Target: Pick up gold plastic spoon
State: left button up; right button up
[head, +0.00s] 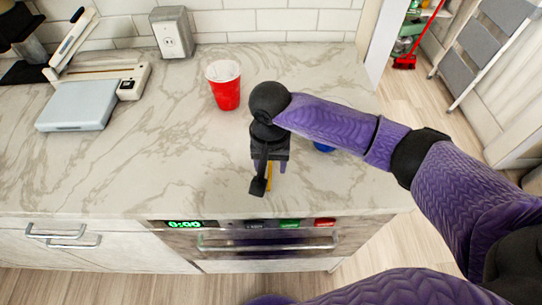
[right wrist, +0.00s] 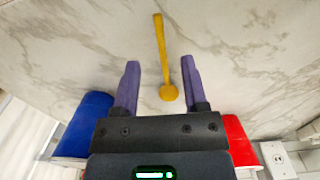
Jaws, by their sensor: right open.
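The gold spoon (right wrist: 162,50) lies on the marble counter in the right wrist view, its bowl lying between the two fingers and its handle stretching away past the fingertips. In the head view only a small yellow strip of the spoon (head: 269,174) shows, mostly hidden by my right gripper (head: 270,188). My right gripper is open and points down over the spoon. In the right wrist view its purple fingers (right wrist: 133,66) stand on either side, apart from the spoon. My left gripper is not in view.
A red cup (head: 225,86) stands behind and left of the gripper. A blue cup (head: 323,147) is mostly hidden under my right arm; it shows better in the right wrist view (right wrist: 84,127). A scale-like device (head: 80,105) sits far left. The counter's front edge is close.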

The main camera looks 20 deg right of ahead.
aim_at(270, 174)
notch_tip(270, 174, down, 4)
jog(key=shift+w+r+b, duration=0.15)
jog(key=shift+r+b, duration=0.1)
jog(key=shift+b, duration=0.15)
jog(key=shift+r, duration=0.1)
jog(key=shift+c, duration=1.4)
grip_shut()
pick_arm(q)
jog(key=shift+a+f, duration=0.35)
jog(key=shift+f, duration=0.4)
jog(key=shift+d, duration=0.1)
